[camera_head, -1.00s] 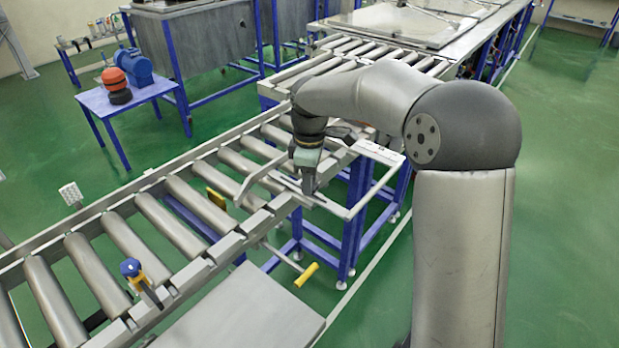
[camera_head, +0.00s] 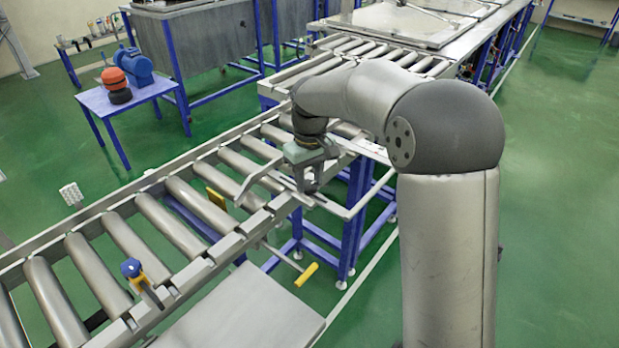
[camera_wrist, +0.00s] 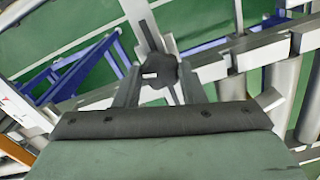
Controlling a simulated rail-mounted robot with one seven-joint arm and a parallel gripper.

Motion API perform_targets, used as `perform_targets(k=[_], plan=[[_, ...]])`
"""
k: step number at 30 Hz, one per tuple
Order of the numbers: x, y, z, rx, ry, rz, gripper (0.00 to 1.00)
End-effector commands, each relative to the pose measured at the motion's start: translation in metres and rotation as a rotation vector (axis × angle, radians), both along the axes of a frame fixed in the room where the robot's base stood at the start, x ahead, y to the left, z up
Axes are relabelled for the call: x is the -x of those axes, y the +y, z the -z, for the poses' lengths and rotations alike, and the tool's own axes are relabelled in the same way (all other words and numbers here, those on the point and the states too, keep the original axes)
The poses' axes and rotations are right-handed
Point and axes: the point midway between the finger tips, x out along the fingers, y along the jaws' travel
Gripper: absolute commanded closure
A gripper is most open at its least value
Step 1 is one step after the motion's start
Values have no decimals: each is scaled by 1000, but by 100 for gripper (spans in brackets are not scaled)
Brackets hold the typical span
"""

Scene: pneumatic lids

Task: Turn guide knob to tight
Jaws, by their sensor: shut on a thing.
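The guide knob (camera_wrist: 158,68) is a dark, lobed knob on a slotted grey metal bar (camera_wrist: 143,22) in the wrist view. My gripper (camera_wrist: 158,84) is shut on it, with one finger on each side. In the head view my gripper (camera_head: 308,186) points down at the side rail of the roller conveyor (camera_head: 180,212), and the knob is hidden there by the fingers. I see no readable tight mark on the knob.
A bent grey guide bar (camera_head: 258,173) stands close to the left of my gripper. A yellow handle (camera_head: 306,274) sticks out below the rail. A blue-topped yellow knob (camera_head: 132,269) is at the near rail. A blue side table (camera_head: 126,97) stands beyond the conveyor.

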Motion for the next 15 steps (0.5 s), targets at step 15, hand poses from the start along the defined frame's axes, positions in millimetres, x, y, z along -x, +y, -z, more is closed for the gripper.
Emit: perform_targets(k=[15], plan=[[-1,0,-2,9,4,490,86]])
